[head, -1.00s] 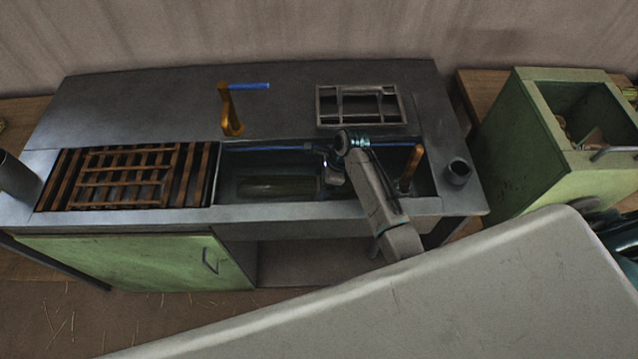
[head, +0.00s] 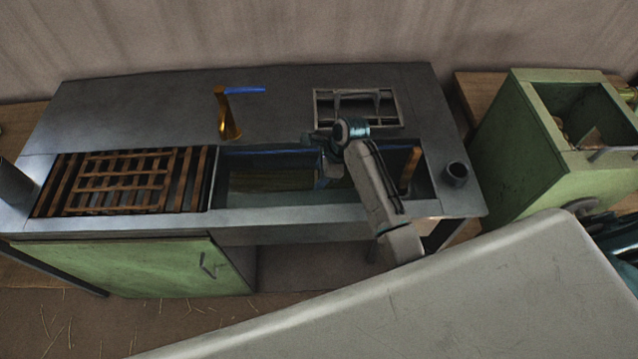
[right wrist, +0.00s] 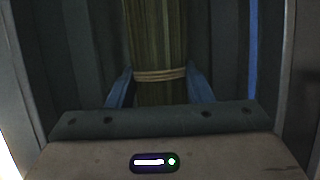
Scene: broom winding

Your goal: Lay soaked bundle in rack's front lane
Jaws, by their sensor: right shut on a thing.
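The straw bundle (right wrist: 155,35) is long, dull green-brown, with a pale tie (right wrist: 160,75) around it. My right gripper (right wrist: 160,90) is shut on it, one blue finger on each side near the tie. In the head view the bundle (head: 272,179) lies level across the sink basin, extending left from my right gripper (head: 322,172). Its right end is hidden behind my arm. A slatted wooden rack (head: 120,182) sits at the left of the counter. A grey metal frame (head: 398,108) stands at the back right; I cannot tell which is the task's rack. My left gripper is out of view.
The sink basin (head: 245,202) has walls around the bundle. An orange tap with a blue lever (head: 229,122) stands behind it. A dark cup (head: 456,174) is at the right, and a green cabinet (head: 530,150) stands beyond. The back left counter is clear.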

